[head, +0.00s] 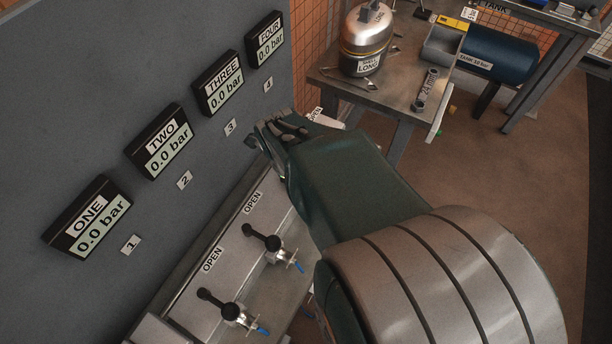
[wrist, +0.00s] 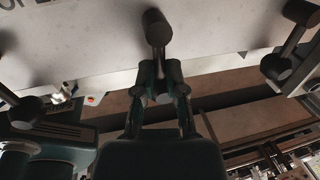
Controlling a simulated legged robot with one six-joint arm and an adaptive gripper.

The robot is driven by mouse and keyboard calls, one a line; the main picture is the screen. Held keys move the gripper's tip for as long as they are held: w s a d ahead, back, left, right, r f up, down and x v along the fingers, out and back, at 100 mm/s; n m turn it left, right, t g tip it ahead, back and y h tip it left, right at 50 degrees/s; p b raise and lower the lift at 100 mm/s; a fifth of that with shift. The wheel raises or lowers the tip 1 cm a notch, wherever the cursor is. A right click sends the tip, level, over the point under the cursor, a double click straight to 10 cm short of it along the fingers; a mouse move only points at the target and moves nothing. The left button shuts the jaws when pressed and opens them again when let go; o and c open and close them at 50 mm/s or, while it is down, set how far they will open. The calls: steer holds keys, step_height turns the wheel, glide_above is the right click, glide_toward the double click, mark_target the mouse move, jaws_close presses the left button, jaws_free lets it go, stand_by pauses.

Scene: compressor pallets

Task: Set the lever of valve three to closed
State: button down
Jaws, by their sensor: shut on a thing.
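Several valves stand in a row on a light panel. In the head view two black levers show, a nearer one (head: 217,302) and a farther one (head: 260,237), each by an OPEN label. My gripper (head: 282,140) is at the panel beyond them, about level with the tag 3, and hides the valve there. In the wrist view my gripper (wrist: 160,92) is shut on a dark lever, taken from its place to be the valve three lever (wrist: 157,28). Its round knob sticks out past the fingertips towards the panel. The exact lever angle cannot be told.
Neighbouring levers stand to the left (wrist: 22,111) and right (wrist: 287,52) in the wrist view. The wall displays, including the THREE display (head: 223,84), all read 0.0 bar. A metal table (head: 400,90) with a silver tank (head: 366,38) stands behind my arm. Brown floor is free at right.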

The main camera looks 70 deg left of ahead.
steer(key=shift+s+a+r, duration=0.1)
steer(key=shift+a, duration=0.05)
steer(key=c, duration=0.7)
jaws_free()
step_height(320, 180, up, 12)
steer(key=s+d, duration=0.1)
steer(key=shift+s+d+f, duration=0.2)
steer(key=shift+s+f, duration=0.05)
steer(key=shift+s, duration=0.1)
